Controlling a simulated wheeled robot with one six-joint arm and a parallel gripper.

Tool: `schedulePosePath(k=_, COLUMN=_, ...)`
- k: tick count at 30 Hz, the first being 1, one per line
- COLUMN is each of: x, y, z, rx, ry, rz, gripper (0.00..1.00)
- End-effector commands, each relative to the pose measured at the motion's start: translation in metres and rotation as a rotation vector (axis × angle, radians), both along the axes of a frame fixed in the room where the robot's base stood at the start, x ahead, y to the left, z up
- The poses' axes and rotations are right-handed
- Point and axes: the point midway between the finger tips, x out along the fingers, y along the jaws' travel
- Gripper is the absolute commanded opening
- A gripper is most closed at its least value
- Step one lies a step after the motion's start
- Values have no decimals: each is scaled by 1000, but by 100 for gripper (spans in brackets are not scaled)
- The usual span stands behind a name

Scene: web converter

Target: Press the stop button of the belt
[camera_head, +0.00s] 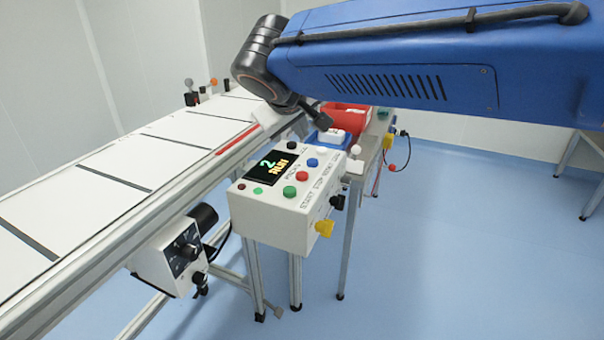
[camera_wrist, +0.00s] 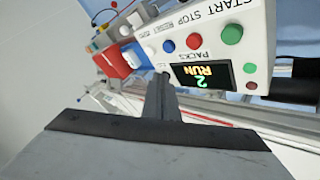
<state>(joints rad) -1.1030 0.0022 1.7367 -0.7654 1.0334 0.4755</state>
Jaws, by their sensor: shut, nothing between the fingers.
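The white control box (camera_head: 275,212) stands beside the belt (camera_head: 120,165), with a display reading 2 RUN (camera_head: 270,168). On its top is a row of green (camera_head: 289,191), red (camera_head: 302,175), blue (camera_head: 312,162) and white buttons. The red button is in line with the word STOP; it also shows in the wrist view (camera_wrist: 194,41). My gripper (camera_head: 322,118) is shut and empty, above and beyond the far end of the box. In the wrist view its fingertips (camera_wrist: 163,78) appear near the white-button end, left of the red button.
A red bin (camera_head: 347,115) and a blue tray (camera_head: 328,138) stand behind the box. A motor unit (camera_head: 168,262) hangs under the belt. Open blue floor (camera_head: 450,250) lies to the right.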

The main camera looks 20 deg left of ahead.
Motion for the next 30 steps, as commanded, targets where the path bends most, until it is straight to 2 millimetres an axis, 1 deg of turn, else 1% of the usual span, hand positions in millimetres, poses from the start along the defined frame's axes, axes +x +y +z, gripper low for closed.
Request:
schedulePosePath(k=1, x=0, y=0, z=-7, rx=-3, ry=1, rz=0, gripper=0)
schedulePosePath(k=6, x=0, y=-1, z=-27, rx=-4, ry=0, rz=1, gripper=0)
schedulePosePath(k=15, x=0, y=-1, z=-60, rx=-3, ry=0, rz=0, gripper=0)
schedulePosePath(k=21, x=0, y=0, z=-72, rx=-1, ry=1, rz=0, gripper=0)
schedulePosePath(k=30, x=0, y=-1, z=-76, rx=-1, ry=1, rz=0, gripper=0)
